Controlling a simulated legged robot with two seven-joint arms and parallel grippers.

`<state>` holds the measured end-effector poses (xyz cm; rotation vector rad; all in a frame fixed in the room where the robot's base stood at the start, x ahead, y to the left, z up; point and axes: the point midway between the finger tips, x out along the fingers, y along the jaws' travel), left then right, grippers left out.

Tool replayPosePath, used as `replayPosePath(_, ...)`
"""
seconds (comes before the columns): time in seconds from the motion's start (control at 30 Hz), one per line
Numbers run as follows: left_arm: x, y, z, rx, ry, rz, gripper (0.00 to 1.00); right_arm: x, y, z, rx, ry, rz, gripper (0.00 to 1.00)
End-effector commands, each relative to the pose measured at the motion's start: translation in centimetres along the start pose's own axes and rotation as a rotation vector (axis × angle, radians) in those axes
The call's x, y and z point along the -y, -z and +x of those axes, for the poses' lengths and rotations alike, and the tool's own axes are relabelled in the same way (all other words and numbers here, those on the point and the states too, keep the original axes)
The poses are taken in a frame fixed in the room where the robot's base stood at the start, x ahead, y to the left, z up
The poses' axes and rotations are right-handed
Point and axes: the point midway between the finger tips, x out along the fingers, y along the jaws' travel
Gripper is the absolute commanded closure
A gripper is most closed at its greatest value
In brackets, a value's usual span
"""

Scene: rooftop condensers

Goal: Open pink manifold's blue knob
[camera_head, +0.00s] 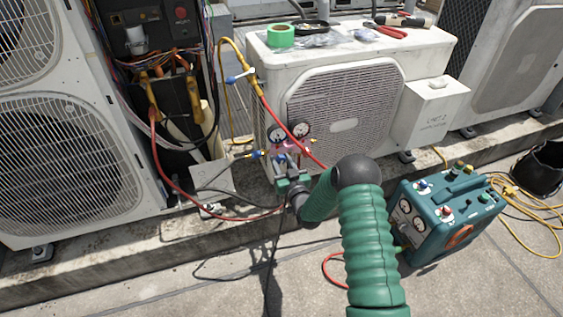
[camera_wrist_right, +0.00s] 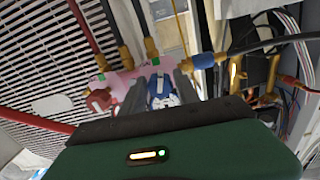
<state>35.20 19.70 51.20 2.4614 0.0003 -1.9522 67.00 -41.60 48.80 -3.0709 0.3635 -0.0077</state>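The pink manifold (camera_head: 286,147) with two round gauges (camera_head: 288,133) hangs in front of the middle condenser. It also shows in the right wrist view (camera_wrist_right: 122,82), with a red knob (camera_wrist_right: 99,99) on its left. My right gripper (camera_head: 288,176) is at the manifold's lower front and hides part of it. In the right wrist view the gripper's two grey fingers (camera_wrist_right: 161,88) stand apart, one on each side of the blue knob (camera_wrist_right: 162,92). The knob about fills the gap; whether the fingers press on it I cannot tell. My left gripper is not in view.
Red, yellow and black hoses run close around the manifold. An open electrical panel (camera_head: 165,95) with wires is at left. A teal recovery machine (camera_head: 440,225) stands on the ground at right. Green tape (camera_head: 280,36) and tools lie on the middle condenser (camera_head: 430,45).

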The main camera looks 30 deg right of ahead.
Motion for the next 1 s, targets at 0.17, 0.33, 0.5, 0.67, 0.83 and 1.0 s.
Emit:
replayPosePath(0.17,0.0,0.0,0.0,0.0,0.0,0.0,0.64,-0.03,-0.03,-0.02,0.0,0.0,0.0,0.88)
replayPosePath(0.33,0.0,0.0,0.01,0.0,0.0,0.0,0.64,-0.04,-0.05,-0.03,0.0,0.0,0.0,1.0)
replayPosePath(0.5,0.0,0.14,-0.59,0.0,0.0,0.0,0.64,0.12,0.12,-0.01,0.002,0.003,-0.079,1.0)
replayPosePath(0.67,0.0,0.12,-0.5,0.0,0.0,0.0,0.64,-0.04,-0.07,-0.03,0.001,0.0,-0.112,1.0)
replayPosePath(0.83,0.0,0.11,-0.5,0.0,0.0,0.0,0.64,-0.05,-0.07,-0.03,0.001,0.0,-0.111,0.62)
replayPosePath(1.0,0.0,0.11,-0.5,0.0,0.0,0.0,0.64,-0.04,-0.05,-0.03,0.0,0.0,-0.11,0.48)
